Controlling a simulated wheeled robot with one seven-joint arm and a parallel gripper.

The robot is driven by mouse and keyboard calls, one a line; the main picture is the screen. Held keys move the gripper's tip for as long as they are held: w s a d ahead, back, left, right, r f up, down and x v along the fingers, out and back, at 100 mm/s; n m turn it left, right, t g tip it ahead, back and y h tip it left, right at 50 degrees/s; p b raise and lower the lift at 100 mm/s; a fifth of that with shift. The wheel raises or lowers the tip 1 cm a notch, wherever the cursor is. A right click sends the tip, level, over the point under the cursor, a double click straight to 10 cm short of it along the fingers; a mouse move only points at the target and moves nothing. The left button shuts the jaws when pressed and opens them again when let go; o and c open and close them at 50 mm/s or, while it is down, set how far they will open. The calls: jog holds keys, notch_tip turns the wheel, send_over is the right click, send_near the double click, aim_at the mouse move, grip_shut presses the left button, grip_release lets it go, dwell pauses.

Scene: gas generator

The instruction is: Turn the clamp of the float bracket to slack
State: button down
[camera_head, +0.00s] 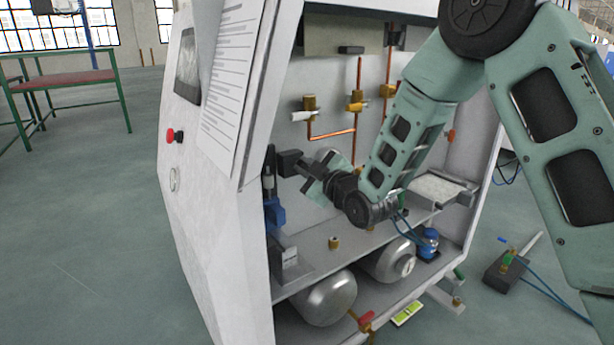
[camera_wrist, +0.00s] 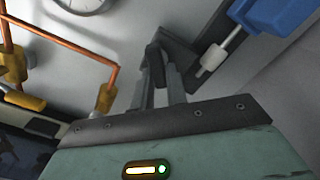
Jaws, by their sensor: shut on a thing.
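My gripper (camera_wrist: 160,72) reaches into the open cabinet. In the wrist view its two fingers are closed around a small dark piece, which looks like the clamp (camera_wrist: 154,56) of the float bracket. The dark bracket (camera_wrist: 187,48) runs along the pale wall beside it, and a white rod (camera_wrist: 216,56) and a blue part (camera_wrist: 280,12) are on its right. In the head view the blue part (camera_head: 274,214) stands at the cabinet's left side, below and left of my gripper (camera_head: 297,163). The fingers hide part of the clamp, so its turn angle cannot be told.
Copper pipes (camera_head: 332,134) with brass valves run along the back wall. A metal shelf (camera_head: 350,239) lies below my arm, with metal tanks (camera_head: 328,297) beneath it. The cabinet's white front panel (camera_head: 222,110) is close on the left. A round gauge (camera_wrist: 84,3) shows in the wrist view.

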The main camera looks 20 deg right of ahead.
jog(key=shift+a+f+n+b, duration=0.15)
jog(key=shift+n+b, duration=0.85)
jog(key=shift+n, duration=0.55)
jog(key=shift+f+n+b, duration=0.2)
jog(key=shift+n+b, duration=0.75)
jog(key=shift+n, duration=0.65)
jog(key=shift+a+f+n+b, duration=0.15)
jog(key=shift+n+b, duration=0.85)
jog(key=shift+n, duration=0.55)
jog(key=shift+d, duration=0.1)
jog(key=c, duration=1.4)
grip_release()
jog(key=shift+s, duration=0.15)
